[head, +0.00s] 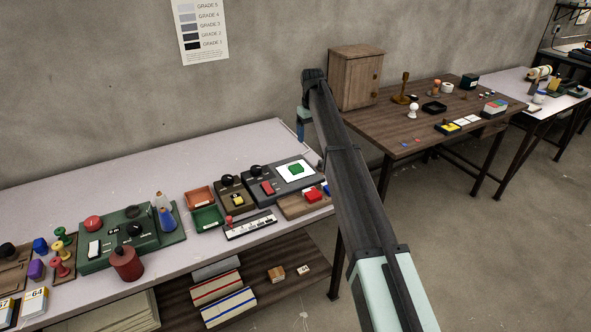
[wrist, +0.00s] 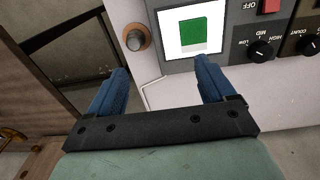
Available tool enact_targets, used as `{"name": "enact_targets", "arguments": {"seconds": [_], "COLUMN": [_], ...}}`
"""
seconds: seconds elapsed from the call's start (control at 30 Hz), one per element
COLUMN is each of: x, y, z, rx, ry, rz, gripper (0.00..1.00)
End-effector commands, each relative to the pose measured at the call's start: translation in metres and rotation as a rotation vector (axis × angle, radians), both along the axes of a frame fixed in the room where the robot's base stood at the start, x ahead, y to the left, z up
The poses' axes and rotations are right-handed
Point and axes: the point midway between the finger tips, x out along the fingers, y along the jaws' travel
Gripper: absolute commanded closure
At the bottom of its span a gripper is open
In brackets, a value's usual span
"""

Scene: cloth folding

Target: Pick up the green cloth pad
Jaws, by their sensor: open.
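The green cloth pad (head: 296,169) lies on a white square panel (head: 283,173) at the right end of a dark grey device (head: 257,192) on the near bench. In the wrist view the green pad (wrist: 193,32) shows above my fingers, on the white panel (wrist: 172,47). My gripper (wrist: 165,82) is open, its two blue fingers apart with nothing between them. The fingers point towards the panel but are apart from the pad. In the head view my arm reaches up past the bench's right end, and one blue fingertip of my gripper (head: 301,131) shows.
Knobs (wrist: 261,50) and a red switch (wrist: 271,5) sit beside the panel. A wooden tray (head: 292,208) with red and blue blocks lies in front. A brown table (head: 420,135) with a cabinet (head: 356,80) stands to the right.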

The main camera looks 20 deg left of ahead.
Motion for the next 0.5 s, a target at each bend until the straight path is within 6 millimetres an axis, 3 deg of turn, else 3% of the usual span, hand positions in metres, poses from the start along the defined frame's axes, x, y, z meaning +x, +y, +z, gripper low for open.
{"name": "enact_targets", "arguments": {"seconds": [0.03,0.1,0.2,0.5], "x": [-0.007,-0.016,-0.024,-0.028], "y": [0.018,0.035,0.048,0.052], "z": [0.003,0.005,0.007,-0.013], "rx": [0.002,0.002,0.003,0.002], "ry": [0.011,0.023,0.034,0.04], "rz": [0.006,0.01,0.011,0.012], "gripper": [0.17,0.17,0.17,0.17]}}
